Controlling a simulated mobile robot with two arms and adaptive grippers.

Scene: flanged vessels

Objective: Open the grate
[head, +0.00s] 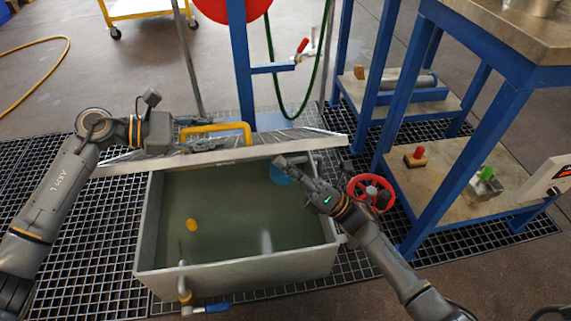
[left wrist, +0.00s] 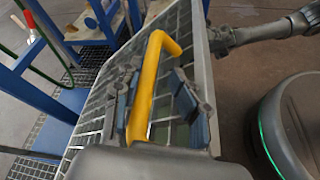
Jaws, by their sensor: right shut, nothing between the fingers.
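The grate (head: 290,143) is raised and tilted along the back of the grey tank (head: 240,270), seen nearly edge-on in the head view. Its bars also show in the left wrist view (left wrist: 187,25). Its yellow handle (head: 222,128) also shows in the left wrist view (left wrist: 145,88). My left gripper (head: 183,128) is at the handle's left end; in the left wrist view (left wrist: 158,105) its fingers are apart on either side of the handle, with a gap on the right side. My right gripper (head: 282,161) is shut and empty over the tank's back right part.
The tank holds murky water with a yellow float (head: 192,225) and a blue round object (head: 282,174). A red handwheel (head: 371,192) is right of the tank. A blue-framed bench (head: 500,75) stands right; a blue post (head: 241,65) rises behind.

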